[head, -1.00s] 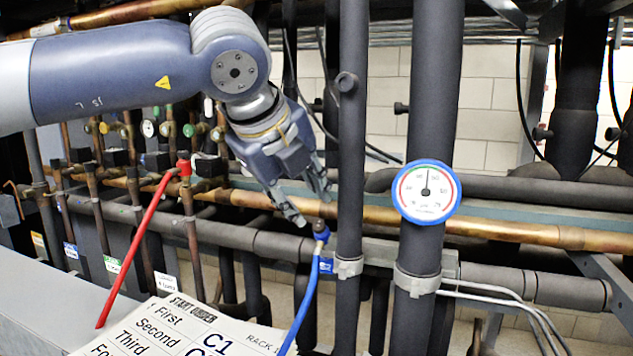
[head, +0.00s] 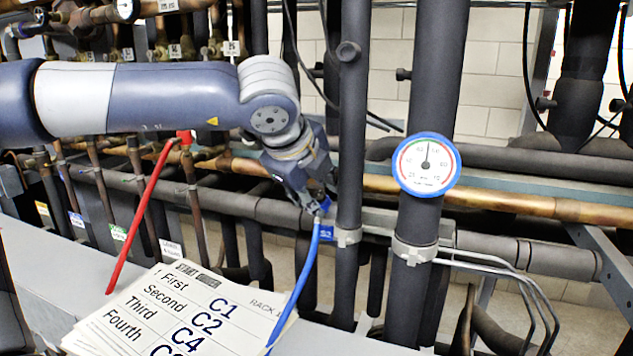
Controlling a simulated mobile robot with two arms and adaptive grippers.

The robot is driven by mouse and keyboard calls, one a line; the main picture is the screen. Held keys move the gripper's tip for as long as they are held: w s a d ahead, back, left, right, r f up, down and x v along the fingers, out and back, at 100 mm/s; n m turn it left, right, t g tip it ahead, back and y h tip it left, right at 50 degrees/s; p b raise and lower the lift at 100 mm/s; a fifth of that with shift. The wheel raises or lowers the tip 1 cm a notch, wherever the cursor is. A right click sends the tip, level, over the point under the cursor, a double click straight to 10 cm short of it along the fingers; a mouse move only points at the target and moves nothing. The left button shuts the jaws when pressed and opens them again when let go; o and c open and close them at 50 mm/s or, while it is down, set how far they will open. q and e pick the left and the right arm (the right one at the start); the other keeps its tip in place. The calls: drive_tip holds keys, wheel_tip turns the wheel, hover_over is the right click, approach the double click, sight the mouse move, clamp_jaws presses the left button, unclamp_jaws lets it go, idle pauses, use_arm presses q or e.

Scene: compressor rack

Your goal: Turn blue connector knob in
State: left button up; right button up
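The blue connector knob (head: 322,206) sits at the top end of the blue hose (head: 306,265), left of the dark vertical pipe. My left gripper (head: 318,203) has its fingertips down around the knob, hiding part of it. The frames do not show clearly whether the fingers press on the knob. A small blue tag (head: 328,233) hangs just below it. My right gripper is not in view.
A blue-rimmed gauge (head: 426,164) is on a thick dark pipe (head: 420,265) to the right. A dark vertical pipe (head: 350,130) stands close beside my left gripper. A red hose (head: 140,228) leans at the left. Printed sheets (head: 150,325) lie on the ledge below.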

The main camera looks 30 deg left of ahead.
use_arm(q)
drive_tip(key=shift+r+n+p, duration=0.15)
drive_tip(key=shift+n+p, duration=0.15)
drive_tip(key=shift+n, duration=0.2)
drive_tip(key=n+b, duration=0.3)
drive_tip(key=b, duration=0.4)
drive_tip(key=f+n+b, duration=0.1)
drive_tip(key=n+b, duration=0.3)
drive_tip(key=b, duration=0.2)
drive_tip(key=shift+b, duration=0.35)
drive_tip(key=shift+r+n+b, duration=0.3)
drive_tip(key=shift+n+b, duration=0.45)
drive_tip(key=shift+n, duration=0.15)
clamp_jaws()
